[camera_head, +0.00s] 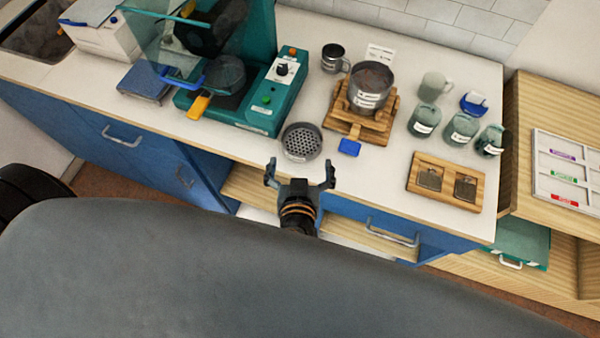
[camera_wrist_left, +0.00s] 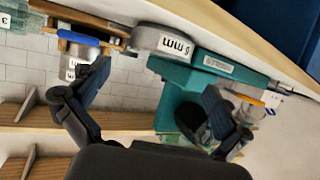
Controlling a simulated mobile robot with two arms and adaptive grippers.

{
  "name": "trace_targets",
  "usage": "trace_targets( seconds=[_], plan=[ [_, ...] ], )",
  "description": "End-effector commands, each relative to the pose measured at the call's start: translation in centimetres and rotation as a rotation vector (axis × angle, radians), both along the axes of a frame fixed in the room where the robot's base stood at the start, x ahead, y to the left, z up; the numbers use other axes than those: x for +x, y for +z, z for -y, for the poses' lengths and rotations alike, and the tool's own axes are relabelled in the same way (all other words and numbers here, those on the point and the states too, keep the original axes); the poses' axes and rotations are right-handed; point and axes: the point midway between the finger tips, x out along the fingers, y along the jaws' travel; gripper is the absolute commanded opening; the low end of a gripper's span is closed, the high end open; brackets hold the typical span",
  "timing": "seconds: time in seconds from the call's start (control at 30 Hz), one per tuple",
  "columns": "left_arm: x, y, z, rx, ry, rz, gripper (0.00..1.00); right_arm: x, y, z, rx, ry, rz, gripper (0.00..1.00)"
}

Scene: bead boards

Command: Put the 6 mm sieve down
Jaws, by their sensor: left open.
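The 6 mm sieve (camera_head: 301,142), a round grey metal sieve with a perforated bottom, rests flat on the white counter (camera_head: 232,152) close to its front edge. My left gripper (camera_head: 300,173) is open and empty, just in front of the counter edge, with its fingers pointing toward the sieve. A gap shows between the fingertips and the sieve. In the left wrist view the picture is upside down; the sieve (camera_wrist_left: 160,38) shows its "6 mm" label beyond the open fingers (camera_wrist_left: 157,88). My right gripper is not in view.
A teal machine (camera_head: 262,98) stands left of the sieve. A wooden stand (camera_head: 376,130) with a metal pot (camera_head: 370,88) and a blue tab (camera_head: 349,147) is to the right. Several green jars (camera_head: 427,118) and a wooden tray (camera_head: 417,185) are farther right.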

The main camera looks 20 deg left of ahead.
Motion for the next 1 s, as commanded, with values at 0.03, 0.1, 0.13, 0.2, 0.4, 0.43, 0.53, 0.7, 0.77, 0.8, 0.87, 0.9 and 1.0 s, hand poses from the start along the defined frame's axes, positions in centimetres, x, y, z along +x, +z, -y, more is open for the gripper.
trace_targets(
  seconds=[0.03, 0.1, 0.13, 0.2, 0.4, 0.43, 0.53, 0.7, 0.77, 0.8, 0.87, 0.9, 1.0],
  plan=[
    [-0.9, 0.0, 0.2, -0.004, 0.002, -0.002, 1.0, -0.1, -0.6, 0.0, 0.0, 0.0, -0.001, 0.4],
    [-1.7, 0.5, 0.5, -0.001, 0.001, -0.002, 1.0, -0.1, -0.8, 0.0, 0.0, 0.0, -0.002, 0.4],
    [-2.0, 0.6, 0.6, -0.001, 0.001, -0.002, 1.0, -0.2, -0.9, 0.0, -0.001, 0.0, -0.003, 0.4],
    [-2.6, 1.0, 0.7, -0.001, 0.001, -0.001, 1.0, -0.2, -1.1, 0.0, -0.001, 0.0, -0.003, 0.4],
    [-3.0, 1.4, 0.8, 0.001, 0.002, 0.001, 1.0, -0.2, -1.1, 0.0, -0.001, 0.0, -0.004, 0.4],
    [-3.0, 1.4, 0.8, 0.001, 0.002, 0.001, 1.0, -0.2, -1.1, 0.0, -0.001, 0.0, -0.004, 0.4],
    [-3.0, 1.3, 0.9, 0.001, 0.001, -0.001, 1.0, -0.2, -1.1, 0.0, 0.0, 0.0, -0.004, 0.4],
    [-3.2, -3.5, 2.1, 0.045, -0.081, -0.098, 1.0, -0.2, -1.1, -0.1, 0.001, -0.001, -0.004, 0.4],
    [-3.6, -7.3, 2.7, 0.076, -0.143, -0.174, 1.0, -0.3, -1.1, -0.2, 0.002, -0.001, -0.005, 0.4],
    [-4.2, -10.3, 3.1, 0.098, -0.191, -0.237, 1.0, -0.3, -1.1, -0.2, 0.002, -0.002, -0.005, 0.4],
    [-5.4, -15.5, 3.2, 0.127, -0.265, -0.344, 1.0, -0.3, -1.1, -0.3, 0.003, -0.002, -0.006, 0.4],
    [-6.5, -19.1, 3.1, 0.142, -0.315, -0.418, 1.0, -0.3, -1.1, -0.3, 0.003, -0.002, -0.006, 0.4],
    [-9.9, -27.2, 1.6, 0.157, -0.415, -0.591, 1.0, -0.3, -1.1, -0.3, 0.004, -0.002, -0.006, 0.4]
  ],
)
